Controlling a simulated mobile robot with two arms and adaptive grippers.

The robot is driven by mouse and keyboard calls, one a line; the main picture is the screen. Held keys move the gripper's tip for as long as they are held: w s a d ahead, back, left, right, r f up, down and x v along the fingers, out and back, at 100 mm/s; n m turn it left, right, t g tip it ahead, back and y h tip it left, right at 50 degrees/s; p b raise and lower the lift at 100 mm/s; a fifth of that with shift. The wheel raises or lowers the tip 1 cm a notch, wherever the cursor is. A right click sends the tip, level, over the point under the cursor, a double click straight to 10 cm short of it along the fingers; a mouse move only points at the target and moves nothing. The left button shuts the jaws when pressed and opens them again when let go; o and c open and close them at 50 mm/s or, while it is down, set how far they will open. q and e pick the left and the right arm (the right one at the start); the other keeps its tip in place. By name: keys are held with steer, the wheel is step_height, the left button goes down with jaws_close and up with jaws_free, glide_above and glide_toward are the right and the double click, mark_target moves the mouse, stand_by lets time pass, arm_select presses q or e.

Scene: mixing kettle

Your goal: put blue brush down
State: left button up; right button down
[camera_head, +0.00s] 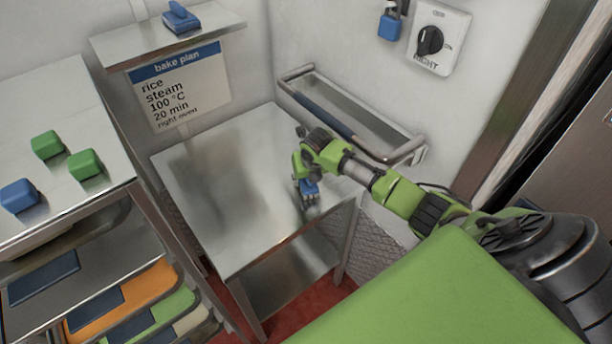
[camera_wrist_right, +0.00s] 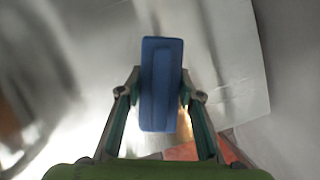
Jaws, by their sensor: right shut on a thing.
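My right gripper (camera_head: 311,201) is above the right side of the bare steel table (camera_head: 215,185). It is shut on the blue brush (camera_head: 308,187), which is mostly hidden by the gripper in the head view. In the right wrist view the brush (camera_wrist_right: 160,85) shows as an upright blue block between the two fingers (camera_wrist_right: 160,100). Whether it touches the table top I cannot tell. My left gripper is not in view.
A shelf (camera_head: 125,50) with another blue item (camera_head: 180,17) is above the table. A wall rail with a basket (camera_head: 350,110) runs behind my right arm. At left, a counter (camera_head: 45,100) holds green and blue blocks. The left and middle of the table are clear.

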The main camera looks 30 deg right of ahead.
steer(key=c, duration=1.4)
jaws_free()
steer(key=shift+c, duration=0.2)
steer(key=shift+r, duration=0.15)
steer(key=shift+s+r, duration=0.15)
steer(key=shift+r, duration=0.2)
steer(key=b+v, duration=0.2)
steer(key=v, duration=0.9)
steer(key=shift+a, duration=0.1)
